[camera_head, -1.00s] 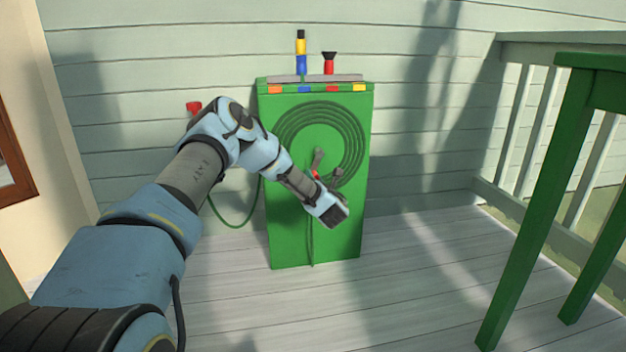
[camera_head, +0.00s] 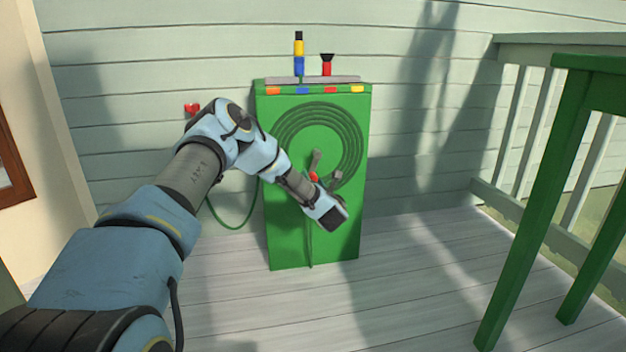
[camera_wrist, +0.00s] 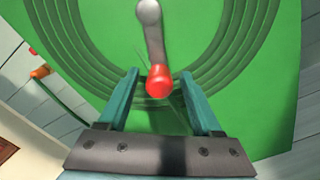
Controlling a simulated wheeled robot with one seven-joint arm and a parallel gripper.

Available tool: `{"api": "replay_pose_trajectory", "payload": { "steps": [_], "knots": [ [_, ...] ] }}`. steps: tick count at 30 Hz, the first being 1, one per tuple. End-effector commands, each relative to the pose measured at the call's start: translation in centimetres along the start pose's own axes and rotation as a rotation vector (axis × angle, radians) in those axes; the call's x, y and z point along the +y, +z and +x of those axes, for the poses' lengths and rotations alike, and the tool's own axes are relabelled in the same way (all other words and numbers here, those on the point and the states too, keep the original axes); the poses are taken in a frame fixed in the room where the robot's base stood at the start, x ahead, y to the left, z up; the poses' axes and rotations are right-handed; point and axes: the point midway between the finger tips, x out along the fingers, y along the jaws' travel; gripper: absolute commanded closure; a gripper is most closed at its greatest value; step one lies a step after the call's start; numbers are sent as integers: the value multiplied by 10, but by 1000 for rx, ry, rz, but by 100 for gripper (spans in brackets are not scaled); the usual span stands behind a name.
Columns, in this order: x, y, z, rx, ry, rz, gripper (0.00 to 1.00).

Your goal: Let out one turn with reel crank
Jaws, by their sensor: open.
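The hose reel is a green box (camera_head: 285,225) against the wall, with dark green hose (camera_head: 352,140) coiled on its front. Its grey crank arm (camera_wrist: 153,35) runs from a round hub at the top of the wrist view down to a red knob (camera_wrist: 160,82). The knob also shows in the head view (camera_head: 313,177), beside my wrist. My gripper (camera_wrist: 160,88) is open, with one teal finger on each side of the red knob. I cannot tell whether either finger touches it. In the head view my wrist hides part of the box front.
Two nozzles, one yellow and blue (camera_head: 299,55) and one red (camera_head: 326,66), stand on top of the box. A red tap (camera_head: 192,109) is on the wall at left, with hose hanging below. A green table (camera_head: 540,180) and a railing (camera_head: 510,125) stand at right. The front deck is clear.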

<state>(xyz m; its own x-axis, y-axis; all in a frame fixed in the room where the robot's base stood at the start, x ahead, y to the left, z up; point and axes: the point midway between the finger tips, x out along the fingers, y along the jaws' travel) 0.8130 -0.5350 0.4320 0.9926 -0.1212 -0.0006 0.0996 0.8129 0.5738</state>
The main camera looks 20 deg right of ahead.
Motion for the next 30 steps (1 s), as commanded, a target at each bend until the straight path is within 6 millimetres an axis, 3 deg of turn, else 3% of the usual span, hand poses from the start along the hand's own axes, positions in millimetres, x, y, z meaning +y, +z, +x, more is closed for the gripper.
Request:
{"api": "replay_pose_trajectory", "payload": {
  "steps": [15, 21, 30],
  "knots": [
    [0, 1, -90, 1, -3, 0, 34],
    [0, 0, -102, 0, -1, 0, 34],
    [-1, 0, -103, 0, -3, 4, 34]
  ]
}}
